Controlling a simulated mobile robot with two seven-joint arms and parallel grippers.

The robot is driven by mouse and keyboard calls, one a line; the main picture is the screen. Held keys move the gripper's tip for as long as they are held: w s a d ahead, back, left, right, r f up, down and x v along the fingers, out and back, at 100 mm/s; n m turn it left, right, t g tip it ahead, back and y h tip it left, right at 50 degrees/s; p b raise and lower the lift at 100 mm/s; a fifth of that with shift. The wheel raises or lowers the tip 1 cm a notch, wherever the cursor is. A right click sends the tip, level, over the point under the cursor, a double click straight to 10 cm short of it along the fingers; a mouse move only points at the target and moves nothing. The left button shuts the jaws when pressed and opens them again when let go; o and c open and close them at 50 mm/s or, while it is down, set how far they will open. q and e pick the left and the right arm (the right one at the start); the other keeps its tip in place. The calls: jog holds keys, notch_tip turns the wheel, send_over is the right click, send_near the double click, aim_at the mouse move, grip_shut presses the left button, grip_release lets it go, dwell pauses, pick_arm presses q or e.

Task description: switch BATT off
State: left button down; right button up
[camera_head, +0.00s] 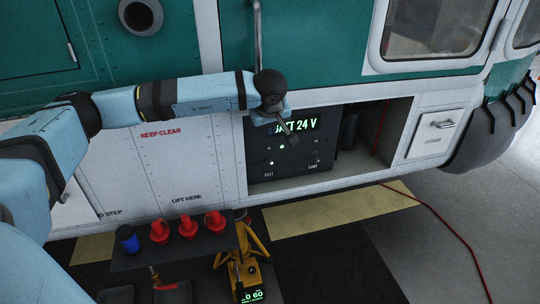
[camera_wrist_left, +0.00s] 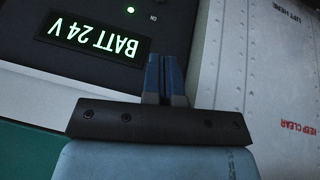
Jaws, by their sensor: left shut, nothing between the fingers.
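The black battery panel (camera_head: 290,165) sits in an open bay low in the helicopter's side. Its display (camera_head: 305,125) reads "BATT 24 V" in green, partly covered by my left gripper in the head view. The display shows whole but tilted in the left wrist view (camera_wrist_left: 92,38). A small switch above the BATT label (camera_head: 269,163) is at the panel's lower left; its position is too small to tell. A second switch (camera_head: 315,156) is at the right. My left gripper (camera_head: 294,138) is shut and empty in front of the panel's upper part. Its closed fingers show in the wrist view (camera_wrist_left: 166,75).
A green light (camera_head: 282,147) glows mid-panel. A dark tray (camera_head: 185,250) with several red items and a blue cup (camera_head: 127,239) stands below left. A yellow jack (camera_head: 243,260) stands beside it. A red cable (camera_head: 450,230) runs across the floor. The bay's right side has open space.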

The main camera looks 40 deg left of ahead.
aim_at(270, 162)
pick_arm(q)
jog(key=p+x, duration=0.1)
jog(key=x, duration=1.6)
jog(key=shift+w+a+f, duration=0.1)
jog(key=shift+w+f, duration=0.05)
jog(key=shift+f, duration=0.1)
pick_arm(e)
jog(key=shift+s+r, duration=0.1)
jog(key=shift+r, duration=0.25)
